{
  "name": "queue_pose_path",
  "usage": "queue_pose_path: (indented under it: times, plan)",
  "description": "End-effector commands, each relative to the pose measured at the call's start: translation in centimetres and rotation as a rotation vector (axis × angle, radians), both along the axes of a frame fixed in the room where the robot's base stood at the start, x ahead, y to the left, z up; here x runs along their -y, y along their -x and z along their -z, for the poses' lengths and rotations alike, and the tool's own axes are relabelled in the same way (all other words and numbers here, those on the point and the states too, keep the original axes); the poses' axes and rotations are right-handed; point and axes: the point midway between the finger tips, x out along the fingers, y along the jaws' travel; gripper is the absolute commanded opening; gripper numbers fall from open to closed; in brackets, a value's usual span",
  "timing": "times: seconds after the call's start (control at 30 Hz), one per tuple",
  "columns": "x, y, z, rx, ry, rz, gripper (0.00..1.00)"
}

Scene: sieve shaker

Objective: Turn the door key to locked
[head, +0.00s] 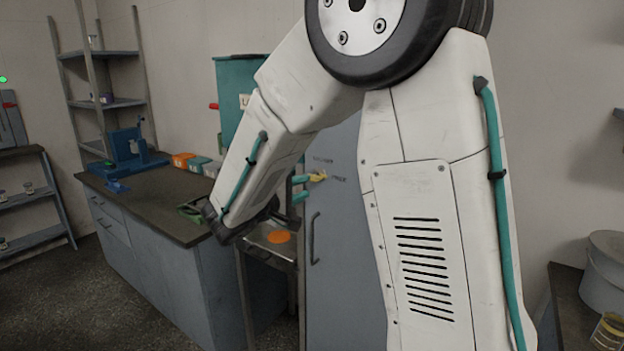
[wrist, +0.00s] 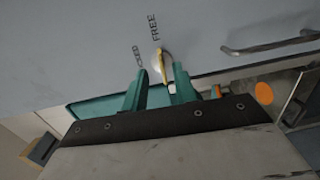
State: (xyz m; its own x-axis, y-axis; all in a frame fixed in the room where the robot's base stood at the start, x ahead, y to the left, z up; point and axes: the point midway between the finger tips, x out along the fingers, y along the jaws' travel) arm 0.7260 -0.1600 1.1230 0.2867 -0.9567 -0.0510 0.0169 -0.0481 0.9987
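The yellow door key (head: 318,177) sits in the front of the grey cabinet door (head: 335,225). In the wrist view the key (wrist: 162,67) stands in a pale round lock, its long side in line with the FREE label (wrist: 154,28). The LOCKED label (wrist: 138,57), partly hidden by a finger, is left of it there. My gripper (wrist: 160,69) is open, its teal fingers on either side of the key with gaps visible. In the head view the fingertips (head: 305,187) are close to the key; exact depth is hard to tell.
A door handle (head: 313,238) is below the key in the head view. A metal stand with an orange disc (head: 278,237) is left of the door. A bench (head: 150,207) with a blue device (head: 130,150) and small bins stands farther left. Floor is clear at front left.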

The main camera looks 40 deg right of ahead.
Motion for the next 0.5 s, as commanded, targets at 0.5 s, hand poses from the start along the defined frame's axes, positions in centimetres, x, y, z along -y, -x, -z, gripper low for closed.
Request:
queue_pose_path:
  times: [0.5]
  plan:
    - [4.6, -3.8, 0.4, 0.018, 0.048, -0.054, 0.28]
